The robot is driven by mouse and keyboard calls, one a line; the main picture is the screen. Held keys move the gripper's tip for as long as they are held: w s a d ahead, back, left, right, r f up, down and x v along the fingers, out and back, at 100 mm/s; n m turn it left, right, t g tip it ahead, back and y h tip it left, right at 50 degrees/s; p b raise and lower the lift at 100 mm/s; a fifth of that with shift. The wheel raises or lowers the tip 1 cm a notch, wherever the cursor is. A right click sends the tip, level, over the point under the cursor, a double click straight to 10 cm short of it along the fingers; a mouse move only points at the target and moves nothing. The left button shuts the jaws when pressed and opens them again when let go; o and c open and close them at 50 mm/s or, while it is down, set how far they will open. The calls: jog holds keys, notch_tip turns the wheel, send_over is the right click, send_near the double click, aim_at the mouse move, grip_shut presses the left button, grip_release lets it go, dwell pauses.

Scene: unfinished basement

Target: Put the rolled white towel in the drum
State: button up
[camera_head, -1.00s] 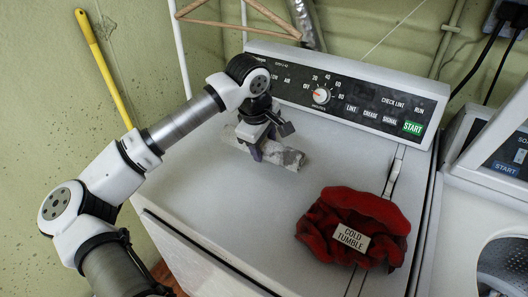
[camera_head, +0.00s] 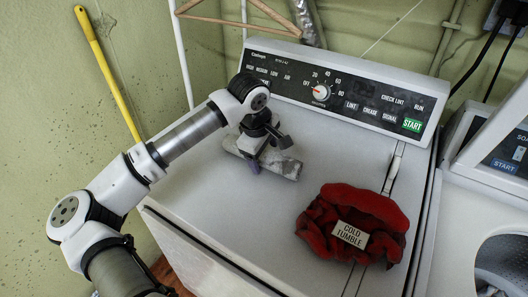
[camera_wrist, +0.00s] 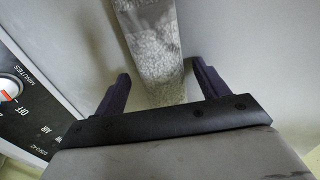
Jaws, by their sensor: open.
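The rolled white towel (camera_head: 286,168), greyish and mottled, lies on top of the white dryer below its control panel. My gripper (camera_head: 262,156) is over the middle of the roll, pointing down. In the wrist view, the open purple fingers of my gripper (camera_wrist: 160,75) stand on either side of the towel (camera_wrist: 148,40), with a gap visible on each side. The gripper hides part of the roll in the head view. The drum (camera_head: 497,272) shows only partly, through the opening of the white machine at the right edge.
A crumpled red cloth (camera_head: 325,215) with a "COLD TUMBLE" tag (camera_head: 350,234) lies on the dryer top, right of the towel. The control panel (camera_head: 340,92) rises behind it. A yellow pole (camera_head: 105,65) leans on the left wall. The dryer's front left top is clear.

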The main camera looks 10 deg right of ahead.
jog(key=b+v, duration=0.3)
jog(key=v, duration=0.9)
